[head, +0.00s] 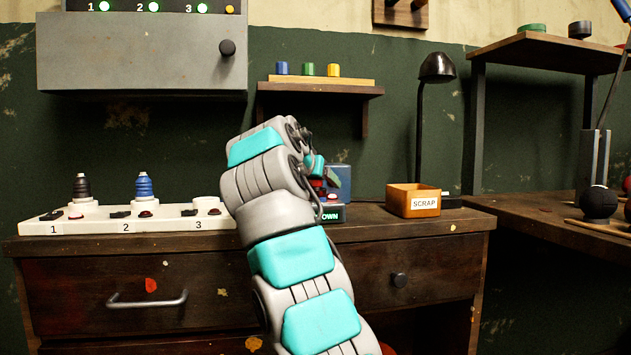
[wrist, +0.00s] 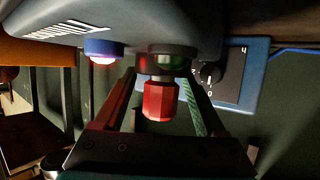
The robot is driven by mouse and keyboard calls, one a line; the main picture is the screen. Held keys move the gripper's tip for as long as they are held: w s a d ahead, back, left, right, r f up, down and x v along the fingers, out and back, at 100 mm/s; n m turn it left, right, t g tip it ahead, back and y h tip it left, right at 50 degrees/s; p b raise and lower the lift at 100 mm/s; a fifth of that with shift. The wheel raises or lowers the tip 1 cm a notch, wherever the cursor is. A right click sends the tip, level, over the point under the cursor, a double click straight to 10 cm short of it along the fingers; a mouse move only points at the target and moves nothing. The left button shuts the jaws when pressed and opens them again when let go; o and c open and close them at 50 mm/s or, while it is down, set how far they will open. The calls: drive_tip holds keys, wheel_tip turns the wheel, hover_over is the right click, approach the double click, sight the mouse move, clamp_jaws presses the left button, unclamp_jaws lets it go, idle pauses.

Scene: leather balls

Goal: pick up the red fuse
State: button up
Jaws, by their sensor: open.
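The red fuse (wrist: 160,102) shows in the middle of the wrist view, its end toward the camera and its far end at a dark round socket (wrist: 166,62). My gripper (wrist: 158,84) is open, with one finger on each side of the fuse and a visible gap on both sides. In the head view my arm hides most of the gripper and the fuse. The blue box (head: 339,178) stands behind the arm on the bench, and its dial face (wrist: 215,78) shows beside the right finger in the wrist view.
A white strip (head: 165,222) with numbered sockets holds a black and a blue fuse, left of my arm. A wooden SCRAP box (head: 398,200) and a black lamp (head: 437,68) stand to the right. A shelf (head: 320,88) with coloured pieces hangs above.

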clamp_jaws()
idle(0.6)
